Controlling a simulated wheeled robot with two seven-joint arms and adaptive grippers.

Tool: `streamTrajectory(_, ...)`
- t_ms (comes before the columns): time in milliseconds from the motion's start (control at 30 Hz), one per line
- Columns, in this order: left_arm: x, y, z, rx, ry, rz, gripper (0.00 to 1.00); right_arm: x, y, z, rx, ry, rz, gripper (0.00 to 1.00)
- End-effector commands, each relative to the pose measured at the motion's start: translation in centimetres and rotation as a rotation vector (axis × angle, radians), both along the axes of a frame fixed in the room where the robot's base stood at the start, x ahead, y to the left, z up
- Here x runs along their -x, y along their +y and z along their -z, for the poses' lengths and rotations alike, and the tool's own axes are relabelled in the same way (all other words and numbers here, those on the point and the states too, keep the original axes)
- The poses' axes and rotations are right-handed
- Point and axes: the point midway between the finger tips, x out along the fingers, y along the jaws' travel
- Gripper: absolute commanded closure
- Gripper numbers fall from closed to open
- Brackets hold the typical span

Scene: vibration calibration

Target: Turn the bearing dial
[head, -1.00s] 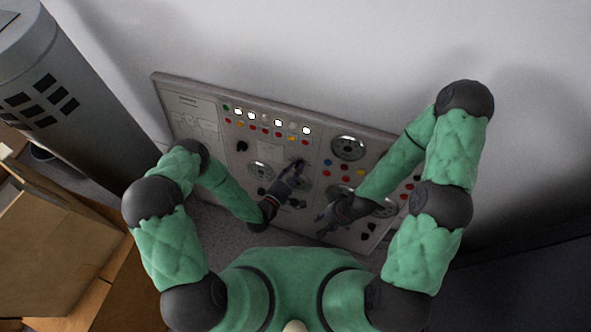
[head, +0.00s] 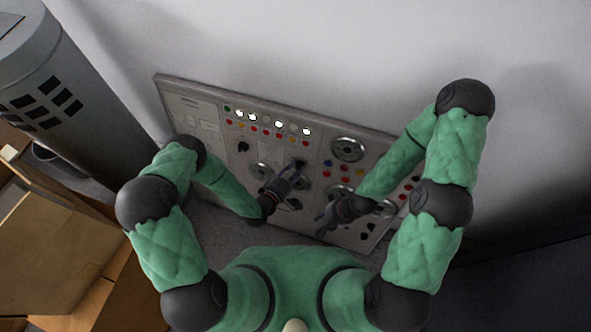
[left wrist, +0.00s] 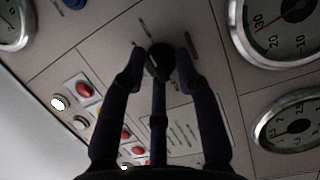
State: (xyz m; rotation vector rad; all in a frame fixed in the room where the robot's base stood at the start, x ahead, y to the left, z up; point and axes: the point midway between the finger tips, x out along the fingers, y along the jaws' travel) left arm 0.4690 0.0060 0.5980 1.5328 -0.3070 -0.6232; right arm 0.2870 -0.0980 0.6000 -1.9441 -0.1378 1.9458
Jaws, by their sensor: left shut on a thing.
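The control panel (head: 190,118) is a tilted grey board against the wall, with gauges, buttons and knobs. My left gripper (head: 299,166) is at the middle of the panel, shut on a black round knob. In the left wrist view the knob (left wrist: 160,60) sits between the fingers of the gripper (left wrist: 160,68), with short dark marks on the panel around it. The fingers hide part of it. No readable label shows which knob is the bearing dial. My right gripper (head: 322,222) hangs in front of the lower panel, apart from the left one; its fingers are too small to judge.
A gauge (left wrist: 285,28) and another gauge (left wrist: 290,120) lie right of the knob; red buttons (left wrist: 84,90) lie left. Another black knob (head: 243,146) is at the panel's left. Cardboard boxes (head: 40,240) and a grey cylinder (head: 45,75) stand at left.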

Motion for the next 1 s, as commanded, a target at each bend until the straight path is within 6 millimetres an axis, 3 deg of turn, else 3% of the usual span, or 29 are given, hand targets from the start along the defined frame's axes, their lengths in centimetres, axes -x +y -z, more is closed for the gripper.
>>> streamTrajectory(267, 0.3, -0.3, 0.1, -0.001, 0.001, 0.010, 1.00, 0.0, 0.0, 0.0, 0.000, 0.000, 0.000, 0.60)
streamTrajectory(300, 0.3, -0.3, 0.1, -0.001, 0.001, 0.010, 0.63, 0.0, 0.0, 0.0, 0.000, 0.000, 0.000, 0.60)
streamTrajectory(367, 0.3, -0.3, 0.1, -0.001, 0.003, 0.009, 0.46, 0.0, 0.0, 0.0, 0.000, 0.000, 0.000, 0.60)
streamTrajectory(767, 0.3, 0.1, 0.0, 0.000, 0.002, 0.002, 0.45, 0.0, 0.0, 0.0, 0.000, 0.000, 0.000, 0.60)
streamTrajectory(1000, 2.7, 1.8, -0.6, 0.001, 0.005, -0.002, 0.45, 0.0, 0.0, 0.0, 0.000, 0.000, 0.000, 0.60)
